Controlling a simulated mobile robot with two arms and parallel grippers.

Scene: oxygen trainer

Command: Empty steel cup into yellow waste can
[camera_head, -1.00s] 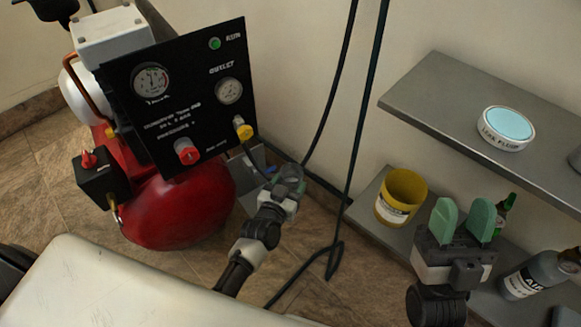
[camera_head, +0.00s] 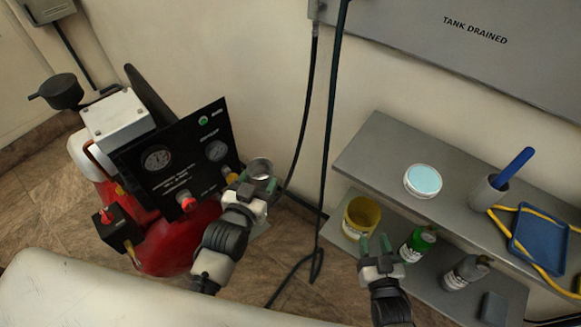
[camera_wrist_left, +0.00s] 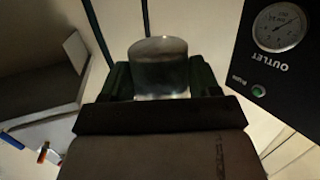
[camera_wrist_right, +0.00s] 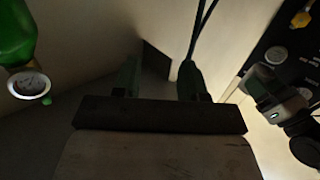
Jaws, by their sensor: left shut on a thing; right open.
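The steel cup (camera_head: 261,167) is held upright in my left gripper (camera_head: 258,183), in front of the compressor panel. In the left wrist view the cup (camera_wrist_left: 158,66) sits between the two fingers, which are shut on it. Its contents cannot be seen. The yellow waste can (camera_head: 361,217) stands upright on the lower shelf to the right of the cup, with a white label on its front. My right gripper (camera_head: 375,246) is open and empty, just in front of and below the can. Its spread fingers also show in the right wrist view (camera_wrist_right: 160,80).
A red compressor (camera_head: 180,235) with a black gauge panel (camera_head: 175,160) is at left. Hoses (camera_head: 325,130) hang between the cup and can. The lower shelf holds a green bottle (camera_head: 417,244) and grey bottle (camera_head: 465,272). The upper shelf (camera_head: 385,150) bears a leak fluid tub (camera_head: 423,180).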

